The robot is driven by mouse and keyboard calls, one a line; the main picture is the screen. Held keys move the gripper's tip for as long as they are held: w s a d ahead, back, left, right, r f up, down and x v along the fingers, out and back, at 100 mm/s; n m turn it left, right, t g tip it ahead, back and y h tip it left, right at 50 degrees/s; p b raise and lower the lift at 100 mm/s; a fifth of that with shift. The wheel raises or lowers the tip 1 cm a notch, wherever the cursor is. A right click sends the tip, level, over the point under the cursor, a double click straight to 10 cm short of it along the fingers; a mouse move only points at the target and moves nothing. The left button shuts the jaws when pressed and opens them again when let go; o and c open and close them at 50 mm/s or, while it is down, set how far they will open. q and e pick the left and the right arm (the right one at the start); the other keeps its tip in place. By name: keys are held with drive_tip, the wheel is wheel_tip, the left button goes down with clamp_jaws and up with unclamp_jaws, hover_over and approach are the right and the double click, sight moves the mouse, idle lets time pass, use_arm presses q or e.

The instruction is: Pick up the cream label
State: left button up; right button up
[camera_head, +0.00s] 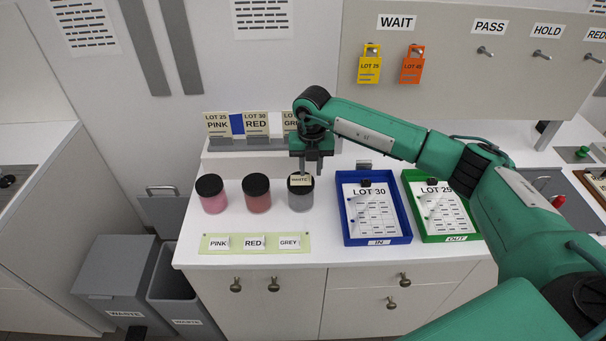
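The cream label (301,181), which reads WHITE, shows at the black lid of the grey jar (301,200), the rightmost of three jars. It looks as if it lies on the lid, but the exact contact is too small to tell. My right gripper (311,170) points down just above and slightly behind the label. Its two fingers look apart with nothing between them. It appears clear of the label. My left gripper is out of view.
A pink jar (212,194) and a red jar (257,193) stand to the left. A strip (220,249) with PINK, RED and GREY tags lies in front. Lot cards (218,124) stand behind. A blue tray (346,236) and green tray (429,236) are to the right.

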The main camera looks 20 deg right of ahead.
drive_tip(key=shift+f, duration=1.1)
clamp_jaws()
drive_tip(key=shift+r, duration=0.1)
